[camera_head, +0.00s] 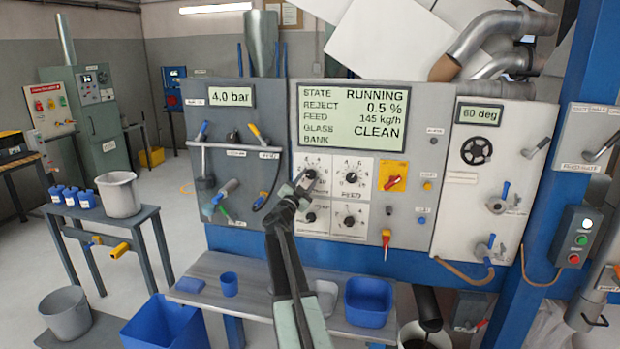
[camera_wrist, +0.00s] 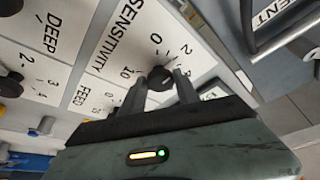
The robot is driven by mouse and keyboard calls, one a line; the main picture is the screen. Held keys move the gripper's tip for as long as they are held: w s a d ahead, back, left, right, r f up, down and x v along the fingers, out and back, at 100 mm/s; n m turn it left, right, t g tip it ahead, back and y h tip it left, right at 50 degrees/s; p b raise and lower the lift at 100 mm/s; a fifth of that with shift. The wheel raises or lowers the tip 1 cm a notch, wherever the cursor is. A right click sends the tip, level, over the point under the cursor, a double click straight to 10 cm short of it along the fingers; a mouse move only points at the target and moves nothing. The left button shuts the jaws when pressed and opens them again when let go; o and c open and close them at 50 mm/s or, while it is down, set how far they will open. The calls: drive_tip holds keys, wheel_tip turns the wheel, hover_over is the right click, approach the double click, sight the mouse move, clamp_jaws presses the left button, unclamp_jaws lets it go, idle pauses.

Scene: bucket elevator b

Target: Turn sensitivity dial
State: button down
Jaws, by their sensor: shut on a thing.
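The sensitivity dial (camera_wrist: 160,77) is a small dark round knob on a white plate marked SENSITIVITY, with numbers around it in the wrist view. My gripper (camera_wrist: 161,86) has its two dark fingers on either side of the knob and is shut on it. In the head view the dial (camera_head: 312,173) is the upper left knob of the panel, partly covered by my gripper (camera_head: 302,184). The dial's pointer and exact setting cannot be made out.
Other knobs sit close by: one to the right (camera_head: 351,177) and one below (camera_head: 310,217). A display (camera_head: 350,117) above reads RUNNING and CLEAN. A yellow-and-red switch (camera_head: 393,176) is further right. A bench (camera_head: 250,265) with blue containers stands below the panel.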

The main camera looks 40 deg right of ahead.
drive_tip(key=shift+w+a+m, duration=0.1)
drive_tip(key=shift+a+m, duration=0.05)
drive_tip(key=shift+m, duration=0.25)
drive_tip(key=c, duration=0.9)
unclamp_jaws()
drive_tip(key=shift+a, duration=0.1)
drive_tip(key=b+v, duration=0.2)
drive_tip(key=v, duration=0.5)
drive_tip(key=shift+a, duration=0.35)
drive_tip(key=shift+f, duration=0.1)
